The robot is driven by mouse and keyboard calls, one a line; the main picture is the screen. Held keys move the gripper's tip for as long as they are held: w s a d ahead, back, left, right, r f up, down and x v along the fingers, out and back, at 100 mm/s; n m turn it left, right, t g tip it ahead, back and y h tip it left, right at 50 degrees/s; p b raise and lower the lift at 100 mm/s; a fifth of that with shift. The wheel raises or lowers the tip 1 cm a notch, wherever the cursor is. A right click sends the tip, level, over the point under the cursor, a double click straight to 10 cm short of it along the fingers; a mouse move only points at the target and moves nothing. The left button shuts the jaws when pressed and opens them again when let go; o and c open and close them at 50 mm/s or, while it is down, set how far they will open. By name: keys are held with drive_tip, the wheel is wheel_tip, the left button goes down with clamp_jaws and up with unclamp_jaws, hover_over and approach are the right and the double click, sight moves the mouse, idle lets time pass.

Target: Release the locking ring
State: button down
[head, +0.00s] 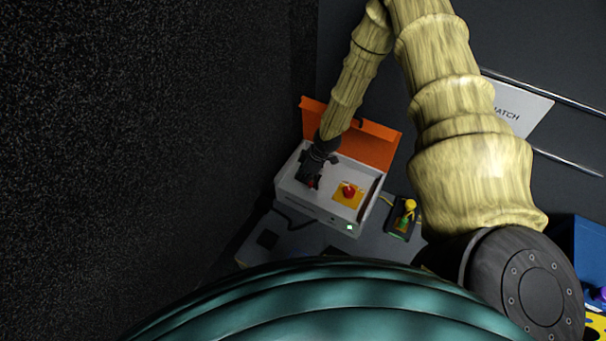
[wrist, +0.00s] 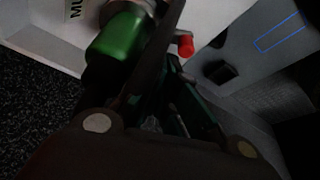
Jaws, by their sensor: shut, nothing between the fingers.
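A white box (head: 318,212) with an open orange lid (head: 375,147) stands at the middle of the head view. My gripper (head: 311,180) reaches down at the box's left part. In the wrist view my gripper (wrist: 172,62) is dark and shut, with nothing seen between its fingers. A green cylinder (wrist: 117,47) is close beside the fingers on their left, partly hidden by them. A silvery ring-like part (wrist: 147,5) sits at its upper end, cut by the frame edge. I cannot tell whether this is the locking ring, or whether a finger touches it.
A red button (head: 349,191) on a yellow plate is in the box's right part. A small red part (wrist: 185,46) shows right of the fingers in the wrist view. A yellow lever (head: 409,207) stands right of the box. A blue container (head: 590,252) is at far right.

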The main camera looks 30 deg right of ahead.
drive_tip(key=shift+w, duration=0.1)
idle(0.3)
drive_tip(key=w+a, duration=0.1)
drive_tip(key=w+a+r, duration=0.1)
drive_tip(key=shift+w+a, duration=0.35)
drive_tip(key=shift+a, duration=0.05)
drive_tip(key=p+v, duration=0.2)
drive_tip(key=v, duration=0.7)
drive_tip(key=shift+s, duration=0.15)
drive_tip(key=s+a+f+m, duration=0.3)
drive_tip(key=s+a, duration=0.5)
drive_tip(key=s+a+f+m+g+h, duration=0.1)
drive_tip(key=s+a+m, duration=0.25)
drive_tip(key=s, duration=0.95)
drive_tip(key=s+a+m+g+h, duration=0.2)
drive_tip(key=s+m, duration=0.2)
drive_tip(key=s, duration=0.8)
wheel_tip(320, 180, up, 18)
drive_tip(key=p, duration=1.8)
drive_tip(key=c, duration=1.5)
unclamp_jaws()
drive_tip(key=shift+w+d+n, duration=0.1)
drive_tip(key=shift+n, duration=0.15)
